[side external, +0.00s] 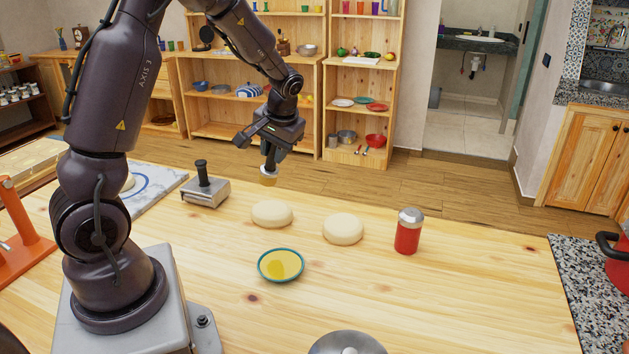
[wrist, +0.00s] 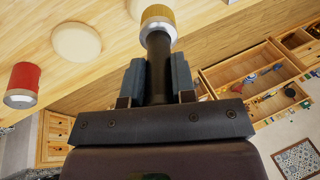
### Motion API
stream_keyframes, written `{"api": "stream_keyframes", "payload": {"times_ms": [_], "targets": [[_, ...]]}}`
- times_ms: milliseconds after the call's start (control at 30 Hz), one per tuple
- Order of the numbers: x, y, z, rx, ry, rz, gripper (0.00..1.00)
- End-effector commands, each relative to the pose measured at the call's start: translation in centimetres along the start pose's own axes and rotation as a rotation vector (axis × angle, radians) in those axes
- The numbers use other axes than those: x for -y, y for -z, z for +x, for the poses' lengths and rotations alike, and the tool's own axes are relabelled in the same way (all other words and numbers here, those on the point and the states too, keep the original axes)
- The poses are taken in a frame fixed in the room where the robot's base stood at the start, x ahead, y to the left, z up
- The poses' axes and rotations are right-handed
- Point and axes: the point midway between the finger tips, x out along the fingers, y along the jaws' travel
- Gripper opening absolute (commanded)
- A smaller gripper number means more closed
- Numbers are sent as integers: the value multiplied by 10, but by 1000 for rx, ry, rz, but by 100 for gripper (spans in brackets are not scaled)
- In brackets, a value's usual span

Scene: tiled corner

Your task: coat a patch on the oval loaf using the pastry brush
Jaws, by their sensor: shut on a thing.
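My gripper (side external: 271,151) is shut on the dark handle of the pastry brush (side external: 268,177) and holds it bristles down, above the table. In the wrist view the brush (wrist: 157,32) shows a black handle, a pale metal collar and yellowish bristles. Two pale loaves lie on the table: a left loaf (side external: 271,213), nearly below the brush, and a right loaf (side external: 343,229). I cannot tell surely which one is the oval loaf. The brush is apart from both. A teal-rimmed dish (side external: 260,267) of yellow liquid sits in front of them.
A red shaker (side external: 407,234) with a metal lid stands right of the loaves. A metal press (side external: 205,191) with a black knob stands to their left. A round metal lid (side external: 346,344) is at the front edge of view. The wooden table (side external: 470,290) is clear at the right front.

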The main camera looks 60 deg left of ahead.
Motion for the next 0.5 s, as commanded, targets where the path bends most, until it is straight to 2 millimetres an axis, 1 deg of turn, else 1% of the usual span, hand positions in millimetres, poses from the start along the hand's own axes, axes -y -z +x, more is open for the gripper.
{"api": "stream_keyframes", "payload": {"times_ms": [33,100,233,300,400,500], "targets": [[21,6,5,4,8,-53,1],[42,12,9,4,16,-102,1],[69,22,13,-10,25,-159,1],[70,31,10,-46,22,-163,1],[68,32,11,-76,21,-165,1],[66,31,16,-85,21,-168,1]]}}
